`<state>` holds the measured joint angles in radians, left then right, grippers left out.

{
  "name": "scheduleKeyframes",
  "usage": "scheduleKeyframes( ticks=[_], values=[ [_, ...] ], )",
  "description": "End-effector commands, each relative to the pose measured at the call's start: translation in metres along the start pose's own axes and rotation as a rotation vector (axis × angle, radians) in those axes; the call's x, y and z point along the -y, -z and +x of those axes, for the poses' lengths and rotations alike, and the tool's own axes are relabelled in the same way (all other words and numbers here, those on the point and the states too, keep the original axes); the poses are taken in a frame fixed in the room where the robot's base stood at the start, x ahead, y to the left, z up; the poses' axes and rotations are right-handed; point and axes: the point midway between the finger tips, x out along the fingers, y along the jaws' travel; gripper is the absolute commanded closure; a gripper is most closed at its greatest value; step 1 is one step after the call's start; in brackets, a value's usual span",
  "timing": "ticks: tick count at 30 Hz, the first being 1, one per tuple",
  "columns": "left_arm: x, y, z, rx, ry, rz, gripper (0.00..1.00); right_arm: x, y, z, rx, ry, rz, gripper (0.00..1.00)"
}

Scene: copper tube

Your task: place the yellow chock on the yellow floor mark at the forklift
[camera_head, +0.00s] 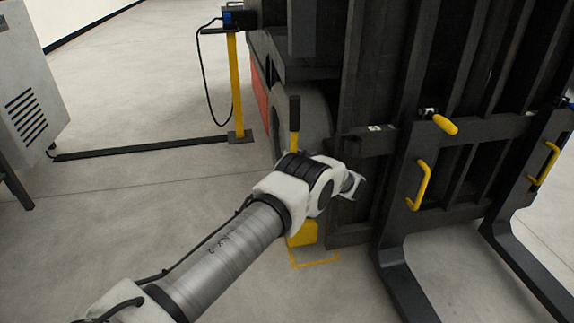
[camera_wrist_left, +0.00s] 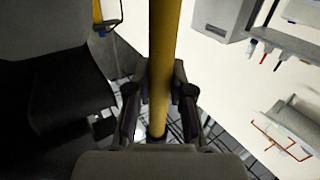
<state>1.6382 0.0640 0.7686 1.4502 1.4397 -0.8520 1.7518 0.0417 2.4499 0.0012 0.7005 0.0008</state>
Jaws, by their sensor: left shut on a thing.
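The yellow chock (camera_head: 304,234) shows partly below my left wrist in the head view, beside the forklift (camera_head: 330,236). Its upright yellow pole with a black grip (camera_head: 294,112) rises behind my wrist. The yellow floor mark (camera_head: 316,264) is a thin outline on the floor. The chock overlaps the mark's far part in the picture; whether it touches the floor I cannot tell. My left gripper (camera_wrist_left: 160,95) is shut on the yellow pole (camera_wrist_left: 163,50) in the left wrist view. Its fingers are hidden behind the wrist in the head view. My right gripper is not in view.
The forklift's dark forks (camera_head: 403,283) reach toward the front right. Its carriage has yellow handles (camera_head: 421,187). A yellow post (camera_head: 236,85) with a device and hanging cable stands behind left. A grey cabinet (camera_head: 30,85) is at far left.

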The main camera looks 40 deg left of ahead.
Motion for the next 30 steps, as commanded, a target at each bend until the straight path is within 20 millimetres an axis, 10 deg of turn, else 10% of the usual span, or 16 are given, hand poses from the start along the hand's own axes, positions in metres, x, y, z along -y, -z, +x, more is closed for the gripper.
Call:
scheduleKeyframes(
  ticks=[18,19,21,30],
  values=[
    [-0.005,-0.031,-0.001,-0.004,-0.001,-0.008,1.0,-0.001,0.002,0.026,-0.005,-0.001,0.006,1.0],
    [-0.003,-0.036,-0.001,0.002,-0.001,0.0,0.72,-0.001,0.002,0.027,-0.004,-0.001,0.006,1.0],
    [-0.003,-0.036,-0.001,0.001,-0.001,0.0,0.54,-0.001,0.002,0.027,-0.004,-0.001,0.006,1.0],
    [-0.004,-0.035,-0.002,0.001,-0.001,0.0,0.54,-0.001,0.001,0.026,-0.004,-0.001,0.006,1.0]
  ],
)
